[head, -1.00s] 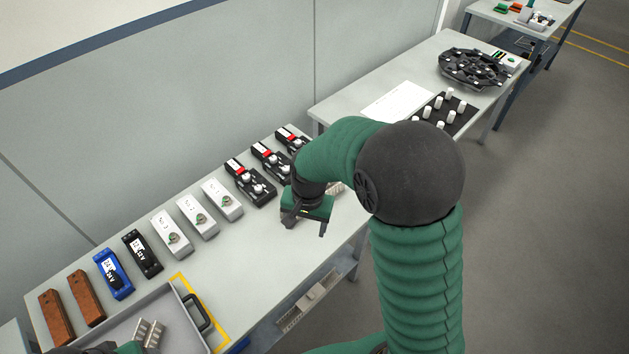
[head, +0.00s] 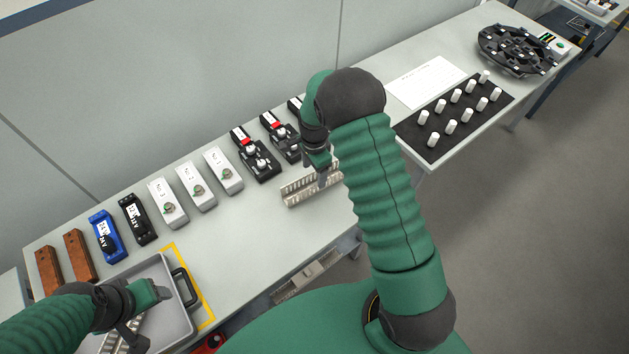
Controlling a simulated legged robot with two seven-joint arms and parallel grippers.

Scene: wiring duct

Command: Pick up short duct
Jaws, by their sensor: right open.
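More slotted duct (head: 120,338) lies in the grey tray (head: 178,325) at the lower left. My left gripper (head: 146,312) is over the tray and partly covers that duct. Whether its fingers are open or shut is unclear.
A row of brown blocks (head: 79,256), blue and black modules, white boxes (head: 195,187) and black devices (head: 256,160) stands behind. A black mat with white pegs (head: 466,115) and a paper sheet (head: 425,80) lie at right. The table between tray and duct is clear.

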